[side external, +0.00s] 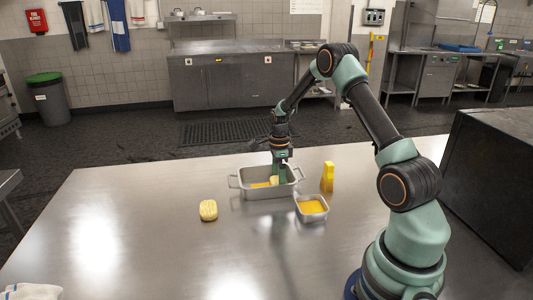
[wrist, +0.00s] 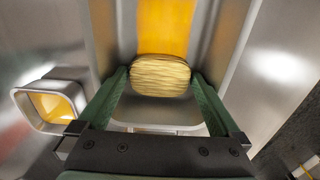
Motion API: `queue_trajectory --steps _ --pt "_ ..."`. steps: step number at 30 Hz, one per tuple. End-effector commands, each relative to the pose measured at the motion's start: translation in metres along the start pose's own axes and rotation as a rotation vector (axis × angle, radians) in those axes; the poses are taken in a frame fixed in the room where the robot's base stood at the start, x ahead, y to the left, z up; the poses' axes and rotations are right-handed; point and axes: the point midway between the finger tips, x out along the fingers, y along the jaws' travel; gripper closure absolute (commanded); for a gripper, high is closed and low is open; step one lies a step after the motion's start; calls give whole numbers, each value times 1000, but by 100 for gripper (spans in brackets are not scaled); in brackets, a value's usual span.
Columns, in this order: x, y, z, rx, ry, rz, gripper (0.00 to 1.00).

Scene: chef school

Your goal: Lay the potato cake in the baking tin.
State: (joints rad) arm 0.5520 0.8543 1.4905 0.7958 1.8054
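A pale yellow, ridged potato cake (wrist: 160,75) sits between the two green fingers of my gripper (wrist: 160,82), which appear to touch its sides. In the side external view the cake (side external: 273,181) is low inside the grey baking tin (side external: 248,190), below my gripper (side external: 281,172). I cannot tell whether the cake touches that floor. A second, similar yellow cake (side external: 208,210) lies on the table to the left in front of the tin.
A small metal dish (side external: 312,217) with orange-yellow contents stands right in front of the tin. A yellow upright object (side external: 327,177) stands to the tin's right. A white cloth (side external: 32,291) lies at the near left corner. The left of the steel table (side external: 130,220) is clear.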

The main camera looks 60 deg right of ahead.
Motion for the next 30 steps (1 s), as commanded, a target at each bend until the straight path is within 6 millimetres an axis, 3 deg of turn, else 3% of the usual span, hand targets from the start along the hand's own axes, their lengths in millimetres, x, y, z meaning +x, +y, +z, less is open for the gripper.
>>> queue_trajectory --steps 8,24,30 --pt "-6 0 0 0 0 -2 0" --pt "-104 -1 0 0 -1 -4 0" --pt "-121 0 0 -3 0 -1 0"
